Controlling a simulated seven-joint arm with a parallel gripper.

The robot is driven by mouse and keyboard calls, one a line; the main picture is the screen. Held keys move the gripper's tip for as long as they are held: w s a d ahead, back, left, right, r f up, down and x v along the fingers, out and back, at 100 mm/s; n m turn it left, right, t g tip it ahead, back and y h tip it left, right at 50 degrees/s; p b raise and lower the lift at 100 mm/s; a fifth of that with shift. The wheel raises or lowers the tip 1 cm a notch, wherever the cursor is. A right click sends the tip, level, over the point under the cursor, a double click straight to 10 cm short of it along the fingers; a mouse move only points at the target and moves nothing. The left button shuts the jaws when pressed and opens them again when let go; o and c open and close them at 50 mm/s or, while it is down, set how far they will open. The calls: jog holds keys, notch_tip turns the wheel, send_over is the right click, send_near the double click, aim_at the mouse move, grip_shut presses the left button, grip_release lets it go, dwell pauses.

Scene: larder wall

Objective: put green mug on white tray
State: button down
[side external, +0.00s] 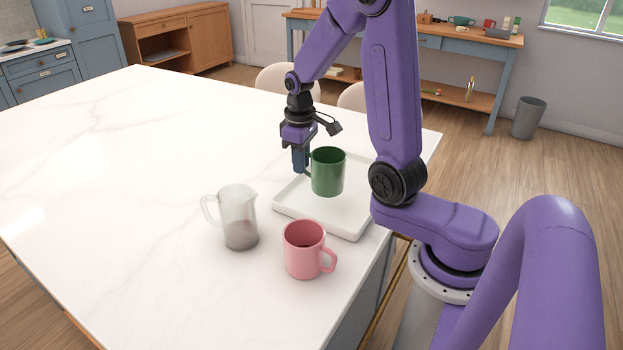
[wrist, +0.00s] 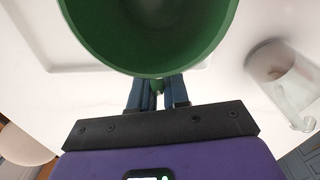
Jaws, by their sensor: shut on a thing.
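The green mug (side external: 328,172) is upright over the white tray (side external: 345,226) in the side view. I cannot tell whether its base touches the tray. My gripper (side external: 303,162) points down at the mug's left side and is shut on its handle. In the wrist view the green mug (wrist: 150,40) fills the top, and its handle is between the fingers of my gripper (wrist: 157,90). The tray's rim (wrist: 75,69) shows behind it. The far part of the tray is partly hidden by the mug and my arm.
A clear jug (side external: 238,218) with a greyish base stands left of the tray and also shows in the wrist view (wrist: 283,72). A pink mug (side external: 304,250) stands in front of the tray. The tray is near the marble table's right edge. The table's left side is clear.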

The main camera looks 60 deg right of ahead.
jog(key=shift+f, duration=2.3)
jog(key=shift+f, duration=0.15)
jog(key=c, duration=1.1)
grip_release()
